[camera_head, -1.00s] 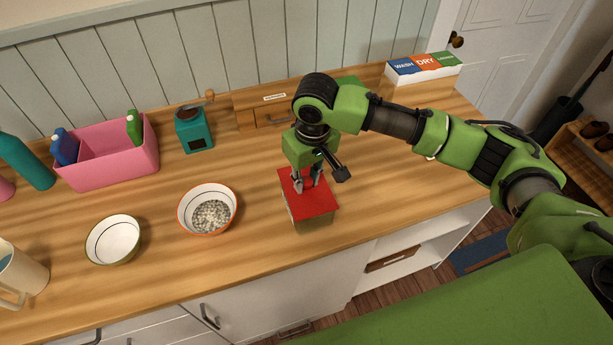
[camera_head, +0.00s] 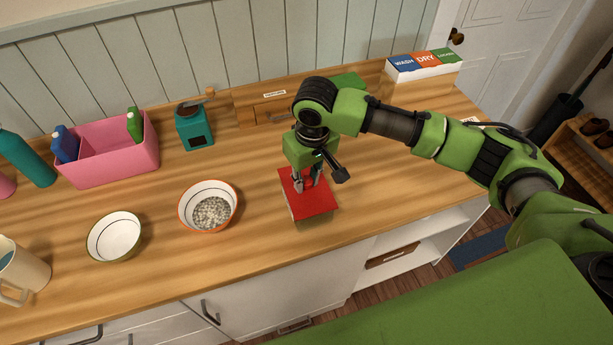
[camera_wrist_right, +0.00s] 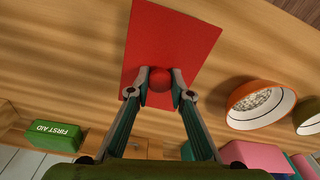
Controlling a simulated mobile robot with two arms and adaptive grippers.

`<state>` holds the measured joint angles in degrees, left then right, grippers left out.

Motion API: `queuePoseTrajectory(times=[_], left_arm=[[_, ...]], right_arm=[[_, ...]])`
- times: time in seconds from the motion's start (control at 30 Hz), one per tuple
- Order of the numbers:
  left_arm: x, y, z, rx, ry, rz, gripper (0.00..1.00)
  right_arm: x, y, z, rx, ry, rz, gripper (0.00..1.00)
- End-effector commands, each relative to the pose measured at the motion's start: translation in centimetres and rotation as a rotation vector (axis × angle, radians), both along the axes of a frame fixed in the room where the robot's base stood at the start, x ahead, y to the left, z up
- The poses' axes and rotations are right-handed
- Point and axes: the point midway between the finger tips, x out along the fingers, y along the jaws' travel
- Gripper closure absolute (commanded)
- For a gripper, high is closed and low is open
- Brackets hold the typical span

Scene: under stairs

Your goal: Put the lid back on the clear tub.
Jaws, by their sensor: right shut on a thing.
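The red square lid (camera_head: 316,203) is level above the clear tub (camera_head: 318,222), whose side shows only as a narrow strip below the lid's front edge. I cannot tell whether the lid rests fully on the rim. My right gripper (camera_head: 306,184) points down and is shut on the lid's round red knob. In the right wrist view the knob (camera_wrist_right: 160,80) sits between the fingertips (camera_wrist_right: 160,88), and the lid (camera_wrist_right: 185,40) hides the tub. My left gripper is not in view.
A bowl of pale grains (camera_head: 211,212) stands left of the tub, with an empty bowl (camera_head: 114,238) further left. Behind are a teal grinder (camera_head: 195,135), a pink caddy (camera_head: 115,165) and a wooden drawer box (camera_head: 248,113). The counter (camera_head: 400,185) right of the tub is clear.

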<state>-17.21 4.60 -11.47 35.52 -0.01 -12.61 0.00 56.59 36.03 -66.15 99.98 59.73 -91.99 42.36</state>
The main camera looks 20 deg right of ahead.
Motion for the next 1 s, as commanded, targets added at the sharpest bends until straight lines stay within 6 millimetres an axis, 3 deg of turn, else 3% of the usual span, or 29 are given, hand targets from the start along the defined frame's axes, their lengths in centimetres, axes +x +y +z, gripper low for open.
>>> queuePoseTrajectory(times=[0.33,0.37,0.4,0.6,0.63,0.7,1.0], left_arm=[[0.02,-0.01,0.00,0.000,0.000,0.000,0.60],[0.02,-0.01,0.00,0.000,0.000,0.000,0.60],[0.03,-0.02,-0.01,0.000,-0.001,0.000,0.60],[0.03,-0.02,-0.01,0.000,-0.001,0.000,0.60],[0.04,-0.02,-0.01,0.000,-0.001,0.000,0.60],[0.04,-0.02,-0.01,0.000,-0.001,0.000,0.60],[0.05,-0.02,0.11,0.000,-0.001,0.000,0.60]], right_arm=[[-0.02,0.02,-0.25,0.000,0.000,0.000,1.00],[-0.02,0.02,-0.25,0.000,0.001,0.000,0.72],[-0.03,0.02,-0.26,0.000,0.001,0.000,0.62],[-0.06,0.00,-0.30,0.000,0.002,0.000,0.60],[-0.07,-0.01,-0.31,0.000,0.002,0.000,0.58],[-0.06,-0.02,-0.32,0.000,0.002,0.000,0.44],[-0.01,-0.01,-0.14,0.000,0.001,0.000,0.44]])
